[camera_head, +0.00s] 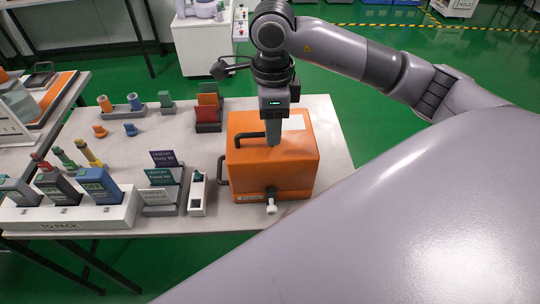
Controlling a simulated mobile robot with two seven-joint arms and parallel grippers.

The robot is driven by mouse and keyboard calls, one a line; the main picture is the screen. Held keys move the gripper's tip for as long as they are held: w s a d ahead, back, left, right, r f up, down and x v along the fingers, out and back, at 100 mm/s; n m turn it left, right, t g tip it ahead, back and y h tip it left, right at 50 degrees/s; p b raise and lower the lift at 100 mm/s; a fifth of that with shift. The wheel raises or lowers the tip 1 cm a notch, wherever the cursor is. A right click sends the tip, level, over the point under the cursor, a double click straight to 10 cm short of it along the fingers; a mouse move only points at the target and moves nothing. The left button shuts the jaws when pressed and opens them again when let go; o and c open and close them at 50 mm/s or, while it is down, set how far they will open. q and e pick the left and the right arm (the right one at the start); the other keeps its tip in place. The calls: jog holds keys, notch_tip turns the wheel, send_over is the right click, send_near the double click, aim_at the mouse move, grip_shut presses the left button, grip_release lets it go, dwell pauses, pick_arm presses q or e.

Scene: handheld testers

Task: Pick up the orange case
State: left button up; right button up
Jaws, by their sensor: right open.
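The orange case (272,170) stands upright on the table, right of its middle. It has a black handle (248,139) on top, another dark handle on its left side, and a latch with a white knob at its front. A white label lies on its top. My right gripper (273,140) points down over the top of the case, at the right end of the top handle. It is open. Whether its fingers straddle or touch the handle is hard to tell. My left gripper is not in view.
The grey table (335,135) is clear right of the case. To the left stand a white remote-like device (197,193), a rack of labelled cards (163,180) and a white "TO PACK" holder (70,218) with testers.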

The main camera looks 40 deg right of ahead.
jog(key=shift+f, duration=1.3)
grip_shut()
jog(key=shift+r, duration=0.15)
